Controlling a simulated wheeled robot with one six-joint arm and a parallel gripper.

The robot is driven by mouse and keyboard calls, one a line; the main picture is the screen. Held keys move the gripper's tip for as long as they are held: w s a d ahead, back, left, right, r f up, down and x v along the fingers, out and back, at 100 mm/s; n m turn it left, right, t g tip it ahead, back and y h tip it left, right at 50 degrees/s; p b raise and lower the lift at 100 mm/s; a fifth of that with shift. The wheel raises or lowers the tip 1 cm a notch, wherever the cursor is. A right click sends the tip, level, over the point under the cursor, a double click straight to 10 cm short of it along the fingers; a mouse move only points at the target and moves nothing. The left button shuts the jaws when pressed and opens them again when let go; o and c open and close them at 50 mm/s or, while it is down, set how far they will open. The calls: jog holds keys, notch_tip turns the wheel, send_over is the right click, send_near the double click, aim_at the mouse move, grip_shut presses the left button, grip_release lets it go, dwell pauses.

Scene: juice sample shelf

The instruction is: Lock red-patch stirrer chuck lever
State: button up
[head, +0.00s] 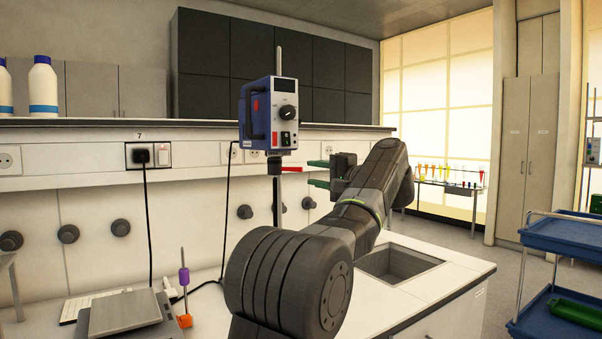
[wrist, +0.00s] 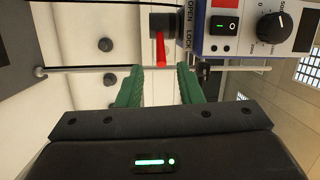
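The blue stirrer (head: 270,112) with a grey front, a dark knob and a red patch on its side hangs on an upright rod. Its red chuck lever (head: 291,169) sticks out to the right below the body, towards my gripper (head: 309,173). In the wrist view the lever (wrist: 160,50) extends from the black chuck (wrist: 164,24), beside OPEN and LOCK lettering on the stirrer's edge (wrist: 188,28). My gripper (wrist: 160,68) is open, green fingers apart, with the lever's end between the fingertips in the picture. I cannot tell whether they touch it.
A metal rod (wrist: 90,68) crosses behind the fingers in the wrist view. A bench balance (head: 125,312) and a small stand with a purple piece (head: 184,277) are at lower left. A sink (head: 397,263) lies right of my arm. A blue cart (head: 560,232) stands at far right.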

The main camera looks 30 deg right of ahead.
aim_at(298, 170)
jog(key=v, duration=0.5)
jog(key=shift+s, duration=0.35)
jog(key=x, duration=1.4)
jog(key=shift+d, duration=0.1)
jog(key=shift+s, duration=0.1)
